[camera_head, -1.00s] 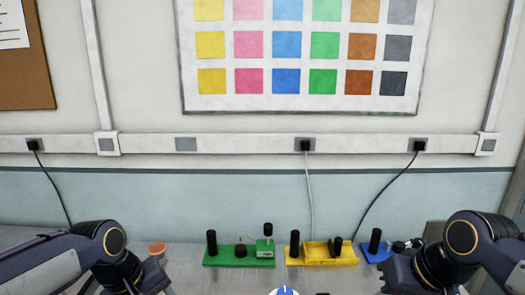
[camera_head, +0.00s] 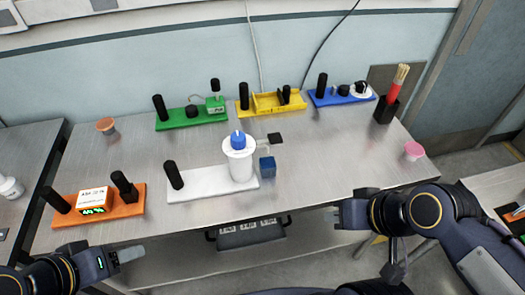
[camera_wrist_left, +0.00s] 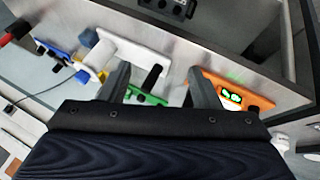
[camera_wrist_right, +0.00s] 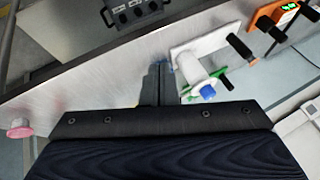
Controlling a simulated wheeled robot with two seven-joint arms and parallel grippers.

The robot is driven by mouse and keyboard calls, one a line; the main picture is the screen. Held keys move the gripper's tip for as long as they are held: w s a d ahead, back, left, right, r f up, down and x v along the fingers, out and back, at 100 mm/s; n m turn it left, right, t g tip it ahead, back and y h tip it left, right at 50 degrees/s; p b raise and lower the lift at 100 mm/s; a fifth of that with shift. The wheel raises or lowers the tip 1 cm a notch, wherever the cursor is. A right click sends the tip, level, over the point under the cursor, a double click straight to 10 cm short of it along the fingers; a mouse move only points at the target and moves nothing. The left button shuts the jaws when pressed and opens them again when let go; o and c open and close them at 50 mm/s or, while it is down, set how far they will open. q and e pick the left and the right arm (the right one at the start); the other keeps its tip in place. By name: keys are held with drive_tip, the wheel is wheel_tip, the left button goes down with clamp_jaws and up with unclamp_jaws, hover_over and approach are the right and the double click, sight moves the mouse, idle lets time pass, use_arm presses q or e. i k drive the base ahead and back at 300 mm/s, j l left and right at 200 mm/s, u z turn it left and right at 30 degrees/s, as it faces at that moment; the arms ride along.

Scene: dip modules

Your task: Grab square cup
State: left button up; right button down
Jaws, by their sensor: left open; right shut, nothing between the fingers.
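A small blue square-sided piece (camera_head: 267,167), possibly the square cup, stands at the right end of the white module (camera_head: 212,184), beside a white dispenser (camera_head: 240,162) with a blue cap. It also shows in the left wrist view (camera_wrist_left: 89,38). A black square holder (camera_head: 385,110) with red-handled brushes stands at the table's right back. My left gripper (camera_head: 128,256) is open and empty in front of the table's near edge, left of the white module. My right gripper (camera_head: 342,214) is shut and empty near the front edge, right of and nearer than the blue piece.
Green (camera_head: 190,119), yellow (camera_head: 271,103) and blue (camera_head: 341,96) modules line the back. An orange module (camera_head: 98,207) sits at the left. A small orange cup (camera_head: 106,125) and a pink-topped cup (camera_head: 413,150) are near the sides. The table's right middle is clear.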

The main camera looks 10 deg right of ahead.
sight(267, 166)
drive_tip(key=l+u, duration=0.15)
drive_tip(key=u, duration=1.35)
drive_tip(key=k+l+u, duration=0.1)
drive_tip(key=k+l, duration=0.6)
drive_tip(key=l, duration=0.2)
drive_tip(key=u, duration=0.05)
